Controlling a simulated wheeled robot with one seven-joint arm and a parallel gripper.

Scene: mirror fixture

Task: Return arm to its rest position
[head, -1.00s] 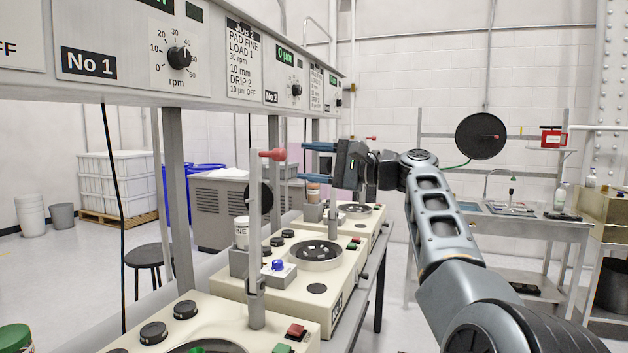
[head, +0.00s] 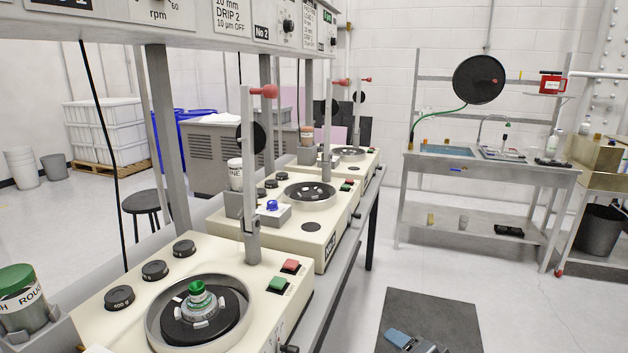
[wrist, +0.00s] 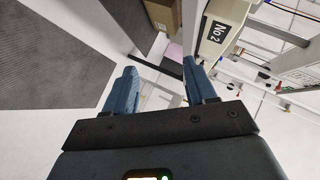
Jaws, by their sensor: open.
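My gripper (wrist: 158,88) shows in the wrist view with its two blue fingers apart and nothing between them. In the head view only a small part of my arm's end (head: 408,341) shows at the bottom edge, low over the dark floor mat (head: 440,312). The rest of my arm is out of the frame.
Polishing machines stand in a row on the bench at left; the nearest (head: 115,255) has a round bowl (head: 150,312). A sink table (head: 480,165) stands at the back right. The floor (head: 530,300) between them is mostly clear.

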